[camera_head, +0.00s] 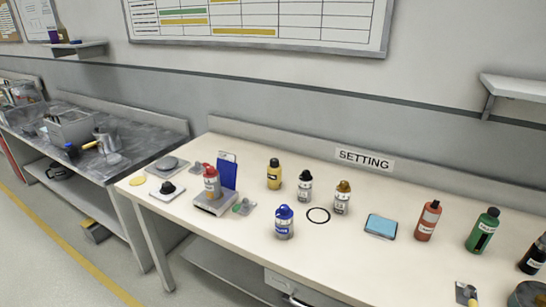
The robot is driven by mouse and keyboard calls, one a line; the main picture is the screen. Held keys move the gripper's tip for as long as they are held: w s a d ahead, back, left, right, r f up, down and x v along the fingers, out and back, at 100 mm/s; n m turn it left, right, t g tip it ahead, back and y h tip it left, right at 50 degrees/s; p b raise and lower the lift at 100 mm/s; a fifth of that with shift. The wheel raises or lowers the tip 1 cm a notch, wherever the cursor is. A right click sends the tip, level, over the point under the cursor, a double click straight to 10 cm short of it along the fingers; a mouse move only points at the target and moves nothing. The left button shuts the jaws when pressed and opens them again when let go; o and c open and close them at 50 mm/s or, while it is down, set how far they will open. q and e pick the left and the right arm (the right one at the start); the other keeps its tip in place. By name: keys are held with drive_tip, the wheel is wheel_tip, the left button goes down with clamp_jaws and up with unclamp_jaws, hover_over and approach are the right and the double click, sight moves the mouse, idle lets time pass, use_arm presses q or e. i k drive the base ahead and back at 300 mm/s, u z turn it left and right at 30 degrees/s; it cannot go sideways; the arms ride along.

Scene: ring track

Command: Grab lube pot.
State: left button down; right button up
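Neither of my grippers is in view. Several small capped pots and bottles stand on the cream table (335,265); their labels are too small to read, so I cannot tell which is the lube pot. There is a blue pot (284,222), a yellow pot with a black cap (274,175), a grey pot with a black cap (304,187) and a grey pot with a brown cap (342,198). A pot with a red cap (211,183) stands on a small scale-like box (215,201). All stand upright.
A black ring (318,215) and a light blue pad (381,226) lie mid-table. Red (428,221) and green bottles (483,232) stand at right. A wall shelf (515,88) juts out above. A cluttered grey bench (125,140) stands left. The table's front middle is clear.

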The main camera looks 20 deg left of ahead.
sight(213, 185)
drive_tip(key=u, duration=1.25)
drive_tip(key=k, duration=0.5)
drive_tip(key=u, duration=1.25)
drive_tip(key=i, duration=1)
drive_tip(key=z, duration=2.7)
